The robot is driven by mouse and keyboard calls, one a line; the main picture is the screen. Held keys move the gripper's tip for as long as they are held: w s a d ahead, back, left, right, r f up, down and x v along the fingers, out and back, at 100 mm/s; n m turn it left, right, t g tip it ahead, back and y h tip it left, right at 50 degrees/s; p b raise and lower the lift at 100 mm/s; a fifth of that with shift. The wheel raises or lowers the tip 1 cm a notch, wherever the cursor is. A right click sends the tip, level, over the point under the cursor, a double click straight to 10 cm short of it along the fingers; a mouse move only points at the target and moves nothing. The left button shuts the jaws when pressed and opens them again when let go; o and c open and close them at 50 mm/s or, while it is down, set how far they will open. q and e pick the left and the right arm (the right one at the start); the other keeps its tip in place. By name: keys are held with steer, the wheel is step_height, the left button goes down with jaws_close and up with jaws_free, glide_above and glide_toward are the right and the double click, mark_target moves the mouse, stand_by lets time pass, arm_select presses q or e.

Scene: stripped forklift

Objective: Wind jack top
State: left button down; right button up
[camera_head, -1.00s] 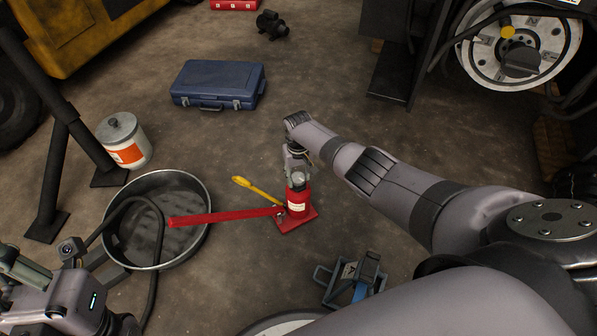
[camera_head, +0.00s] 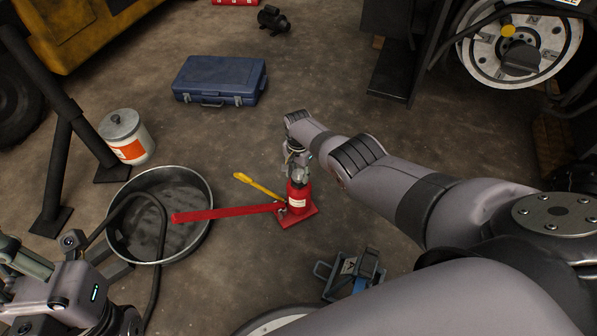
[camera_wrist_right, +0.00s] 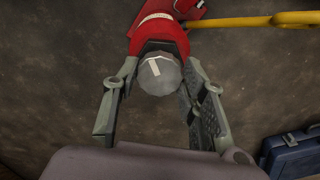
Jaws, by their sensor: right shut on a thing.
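The red bottle jack (camera_head: 299,196) stands upright on the floor near the middle of the head view, with a long red lever reaching left. Its round grey top (camera_wrist_right: 160,74), with a pale mark on it, shows in the right wrist view. My right gripper (camera_head: 299,170) comes down on the jack from above; in the right wrist view its two fingers (camera_wrist_right: 158,78) are on either side of the top, shut on it. My left gripper (camera_head: 40,285) is at the lower left, apart from the jack; its fingertips are not clear.
A black round pan (camera_head: 209,222) with a hose is at left, beside a white-orange bucket (camera_head: 128,150). A blue case (camera_head: 219,80) lies behind. A blue-grey metal item (camera_head: 350,272) is in front. Floor between case and jack is clear.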

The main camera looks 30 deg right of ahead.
steer(key=m, duration=0.5)
steer(key=shift+w+d+r+m, duration=0.1)
steer(key=shift+w+r+m, duration=0.15)
steer(key=shift+w+m, duration=0.05)
steer(key=m, duration=0.5)
steer(key=shift+d, duration=0.1)
steer(key=shift+m, duration=0.4)
steer(key=o, duration=1)
steer(key=shift+s, duration=0.1)
steer(key=shift+c, duration=0.2)
steer(key=shift+o, duration=1)
steer(key=shift+f, duration=0.1)
